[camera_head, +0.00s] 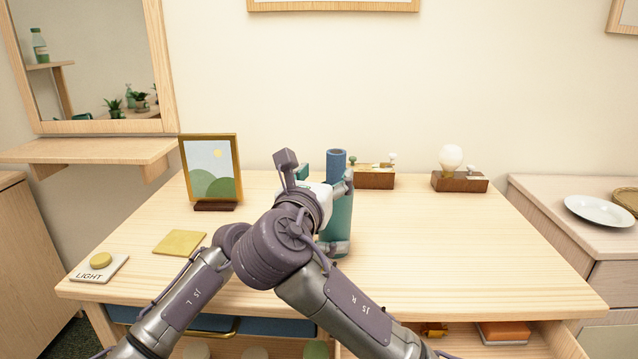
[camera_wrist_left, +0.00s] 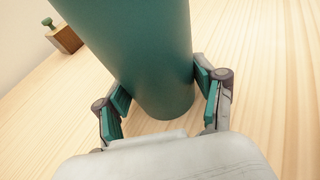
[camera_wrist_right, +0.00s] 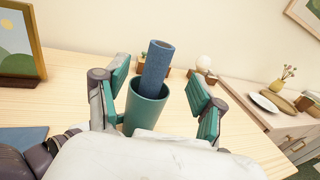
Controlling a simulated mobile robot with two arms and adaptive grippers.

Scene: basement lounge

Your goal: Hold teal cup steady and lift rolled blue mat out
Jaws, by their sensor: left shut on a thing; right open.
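The teal cup (camera_head: 339,222) stands upright on the wooden table, and it fills the upper middle of the left wrist view (camera_wrist_left: 140,55). The rolled blue mat (camera_head: 336,162) stands in the cup, its upper part sticking out above the rim; the right wrist view shows it leaning slightly (camera_wrist_right: 157,66). My left gripper (camera_wrist_left: 163,88) is shut on the lower part of the cup, one finger on each side. My right gripper (camera_wrist_right: 158,84) is open around the mat above the cup rim, with gaps on both sides. In the head view my arms hide part of the cup.
A framed picture (camera_head: 211,168) stands to the left, with a yellow pad (camera_head: 180,243) and a LIGHT button (camera_head: 100,266) in front. A wooden block with knobs (camera_head: 374,179) is behind the cup; a bulb on a base (camera_head: 460,181) is farther right. The table's right side is clear.

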